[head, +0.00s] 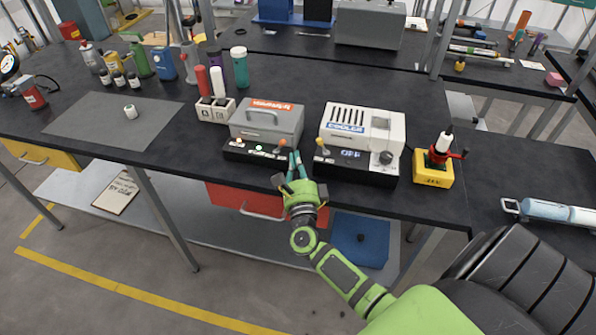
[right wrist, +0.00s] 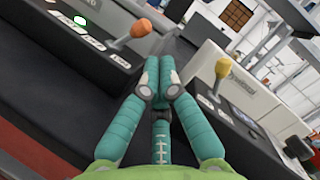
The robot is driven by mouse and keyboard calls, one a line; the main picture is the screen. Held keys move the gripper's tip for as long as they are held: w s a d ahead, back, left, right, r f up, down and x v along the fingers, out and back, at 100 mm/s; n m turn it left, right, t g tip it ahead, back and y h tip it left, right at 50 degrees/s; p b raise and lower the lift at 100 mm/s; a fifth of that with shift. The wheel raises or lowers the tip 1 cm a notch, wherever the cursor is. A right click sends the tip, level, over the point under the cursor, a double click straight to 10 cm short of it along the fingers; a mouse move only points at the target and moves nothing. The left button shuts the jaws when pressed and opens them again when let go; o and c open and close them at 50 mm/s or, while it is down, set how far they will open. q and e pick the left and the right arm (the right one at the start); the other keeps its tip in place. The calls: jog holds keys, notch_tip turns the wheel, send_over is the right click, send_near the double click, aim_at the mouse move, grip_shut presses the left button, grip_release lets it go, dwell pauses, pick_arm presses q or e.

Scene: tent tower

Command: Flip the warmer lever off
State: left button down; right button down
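The warmer (head: 265,117) is a grey box with a handle and an orange label on the black bench. Its black front panel has a lit green light (head: 259,148) and a lever with an orange knob (head: 283,143). In the right wrist view the orange lever (right wrist: 141,28) stands up from the panel, left of my fingertips and apart from them. My right gripper (head: 294,162) is at the bench's front edge, just right of the warmer panel. Its teal fingers (right wrist: 160,70) are drawn together with nothing between them. My left gripper is out of view.
The white cooler (head: 362,125) stands close on the right, with its own yellow-knobbed lever (head: 320,143), which also shows in the right wrist view (right wrist: 222,70). A yellow device (head: 433,180) is further right. Bottles and a grey mat (head: 90,125) are left.

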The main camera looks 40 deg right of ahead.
aim_at(280, 146)
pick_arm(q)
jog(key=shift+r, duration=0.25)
pick_arm(e)
jog(key=shift+x, duration=1.45)
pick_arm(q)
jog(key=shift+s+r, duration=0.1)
pick_arm(e)
jog(key=shift+w+r+p, duration=0.1)
jog(key=shift+r+p, duration=0.05)
jog(key=shift+p, duration=0.3)
jog(key=shift+a+r+n, duration=0.1)
jog(key=shift+r+n, duration=0.05)
jog(key=shift+n, duration=0.35)
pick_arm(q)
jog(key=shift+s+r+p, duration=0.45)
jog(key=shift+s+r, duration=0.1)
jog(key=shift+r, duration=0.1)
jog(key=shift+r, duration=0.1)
